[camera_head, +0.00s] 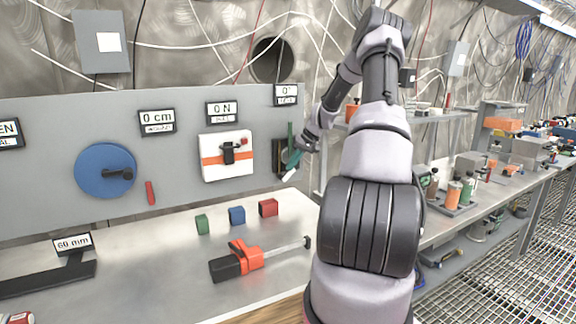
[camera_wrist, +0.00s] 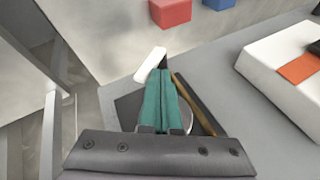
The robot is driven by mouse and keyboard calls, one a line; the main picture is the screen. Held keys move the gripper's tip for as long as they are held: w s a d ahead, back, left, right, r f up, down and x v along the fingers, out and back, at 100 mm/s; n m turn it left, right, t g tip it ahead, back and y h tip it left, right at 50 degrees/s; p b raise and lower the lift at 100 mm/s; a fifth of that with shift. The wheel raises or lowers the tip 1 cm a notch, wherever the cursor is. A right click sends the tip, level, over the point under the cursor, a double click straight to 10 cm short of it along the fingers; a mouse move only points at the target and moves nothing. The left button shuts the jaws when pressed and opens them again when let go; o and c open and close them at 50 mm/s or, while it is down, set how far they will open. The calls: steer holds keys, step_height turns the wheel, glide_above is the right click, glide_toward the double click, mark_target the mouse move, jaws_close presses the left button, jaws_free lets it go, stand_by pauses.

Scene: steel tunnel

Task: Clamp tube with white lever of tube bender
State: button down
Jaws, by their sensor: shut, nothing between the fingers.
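The tube bender (camera_head: 279,157) is a dark unit on the right end of the grey panel, below the 0° display. It also shows as a dark plate (camera_wrist: 128,108) in the wrist view, partly hidden by my gripper. Its white lever (camera_head: 289,175) points down and left; its rounded end (camera_wrist: 150,64) shows just beyond my fingertips. My gripper (camera_wrist: 161,72) has teal fingers pressed together, with nothing between them. The tips are right beside the lever; I cannot tell if they touch. A thin brownish rod (camera_wrist: 194,104), perhaps the tube, lies right of the fingers.
A white box with an orange stripe (camera_head: 226,167) is mounted left of the bender. Green (camera_head: 202,224), blue (camera_head: 237,215) and red (camera_head: 268,208) blocks and an orange-black clamp (camera_head: 238,261) lie on the bench below. A shelf stands to the right.

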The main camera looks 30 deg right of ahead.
steer(key=y, duration=0.1)
steer(key=d+f+y, duration=0.1)
steer(key=y, duration=0.1)
steer(key=d+m+y, duration=0.1)
steer(key=shift+d+f+y, duration=0.1)
steer(key=shift+f+y, duration=0.2)
steer(key=shift+r, duration=0.75)
